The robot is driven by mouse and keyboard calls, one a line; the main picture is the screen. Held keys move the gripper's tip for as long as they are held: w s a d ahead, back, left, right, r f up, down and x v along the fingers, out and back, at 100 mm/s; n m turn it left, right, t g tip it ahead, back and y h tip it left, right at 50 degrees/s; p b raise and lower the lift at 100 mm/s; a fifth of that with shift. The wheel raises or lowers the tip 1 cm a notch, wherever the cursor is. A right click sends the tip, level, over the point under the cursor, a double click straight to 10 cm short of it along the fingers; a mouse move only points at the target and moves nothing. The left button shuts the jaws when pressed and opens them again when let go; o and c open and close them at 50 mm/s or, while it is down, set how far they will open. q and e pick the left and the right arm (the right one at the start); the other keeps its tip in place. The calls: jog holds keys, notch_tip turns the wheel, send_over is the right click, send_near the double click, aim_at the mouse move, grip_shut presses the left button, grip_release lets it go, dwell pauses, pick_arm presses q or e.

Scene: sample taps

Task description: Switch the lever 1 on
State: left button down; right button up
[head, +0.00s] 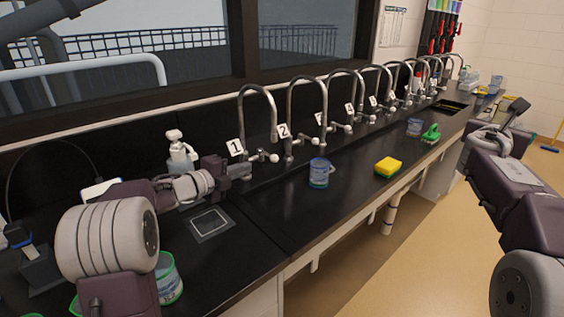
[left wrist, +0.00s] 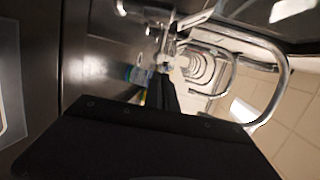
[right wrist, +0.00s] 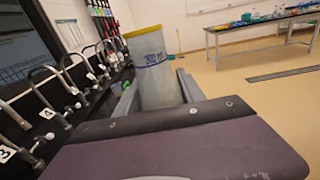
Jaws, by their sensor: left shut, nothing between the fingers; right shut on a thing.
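Tap 1 (head: 258,90) is the nearest of a row of arched metal taps, with a white "1" card (head: 235,147) at its base. Its lever (head: 262,156) has a white knob and sticks out toward the counter front. My left gripper (head: 247,171) is shut and empty, just left of and slightly below the lever; I cannot tell if they touch. In the left wrist view its dark fingers (left wrist: 163,92) point at the tap fittings (left wrist: 178,62).
Tap 2 (head: 305,95), with card "2" (head: 284,131), stands close right of tap 1. A soap bottle (head: 180,152) stands behind my left arm. A blue-marked cup (head: 319,173) and a yellow sponge (head: 388,167) are on the black counter (head: 300,215). The front middle of the counter is clear.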

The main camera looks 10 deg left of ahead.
aim_at(272, 159)
jog(key=shift+w+a+f, duration=0.15)
jog(key=shift+w+a, duration=0.05)
jog(key=shift+w, duration=0.1)
jog(key=shift+s, duration=0.1)
pick_arm(q)
jog(key=x, duration=1)
jog(key=shift+w+f, duration=0.15)
jog(key=shift+w, duration=0.05)
pick_arm(e)
jog(key=shift+f, duration=0.1)
